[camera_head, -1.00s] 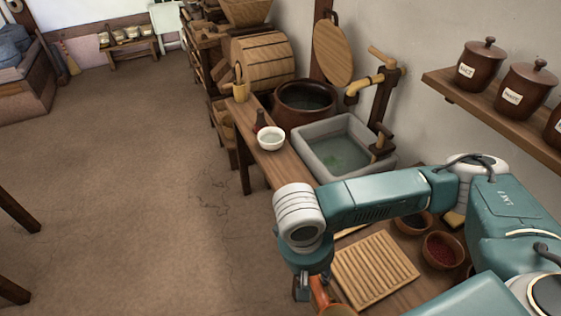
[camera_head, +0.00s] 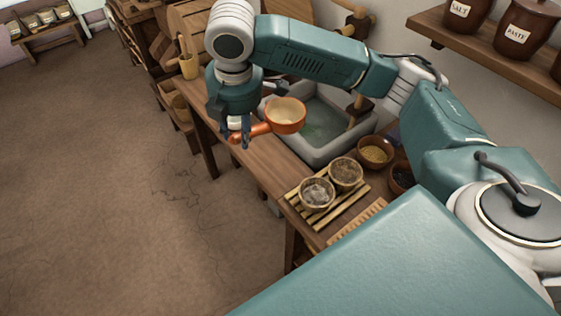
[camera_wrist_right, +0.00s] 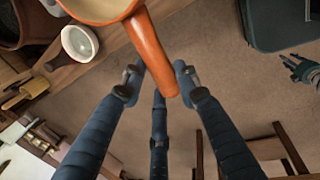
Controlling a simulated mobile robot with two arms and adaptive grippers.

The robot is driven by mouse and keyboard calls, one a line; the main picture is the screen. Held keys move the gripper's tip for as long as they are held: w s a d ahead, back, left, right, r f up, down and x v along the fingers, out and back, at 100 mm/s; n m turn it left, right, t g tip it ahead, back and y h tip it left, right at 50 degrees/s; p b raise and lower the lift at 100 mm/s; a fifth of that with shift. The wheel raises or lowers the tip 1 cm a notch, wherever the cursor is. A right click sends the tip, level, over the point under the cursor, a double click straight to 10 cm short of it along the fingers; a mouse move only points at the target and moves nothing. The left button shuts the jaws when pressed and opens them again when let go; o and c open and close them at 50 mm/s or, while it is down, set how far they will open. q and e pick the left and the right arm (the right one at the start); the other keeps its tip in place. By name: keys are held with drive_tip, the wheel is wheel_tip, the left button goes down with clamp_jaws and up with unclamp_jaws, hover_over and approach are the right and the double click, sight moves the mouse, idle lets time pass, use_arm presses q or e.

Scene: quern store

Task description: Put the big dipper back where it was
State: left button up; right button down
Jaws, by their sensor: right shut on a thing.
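The big dipper is an orange-brown scoop with a pale inside; its cup (camera_head: 287,116) shows in the head view in front of the stone basin, opening upward. My right gripper (camera_head: 241,136) is shut on its handle (camera_head: 256,131) and holds it above the counter's front edge. In the right wrist view the handle (camera_wrist_right: 150,50) runs down between the fingers (camera_wrist_right: 158,84), and the cup is cut off at the top. My left gripper seems to show small at the right edge of the wrist view (camera_wrist_right: 301,69); its jaws are unclear.
The stone basin (camera_head: 352,150) holds water. A jar shelf (camera_head: 440,35) hangs at upper right. Floor at left is clear.

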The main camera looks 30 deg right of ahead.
drive_tip(key=shift+w+f, duration=0.2)
drive_tip(key=shift+f, duration=0.1)
drive_tip(key=s+x, duration=0.2)
drive_tip(key=x, duration=0.7)
drive_tip(key=s+p+x, duration=0.1)
drive_tip(key=s+x, duration=0.1)
drive_tip(key=x, duration=0.7)
drive_tip(key=shift+a+f, duration=0.3)
drive_tip(key=shift+f, duration=0.45)
drive_tip(key=shift+w+f, duration=0.1)
drive_tip(key=c, duration=1.3)
unclamp_jaws()
drive_tip(key=v, duration=1.2)
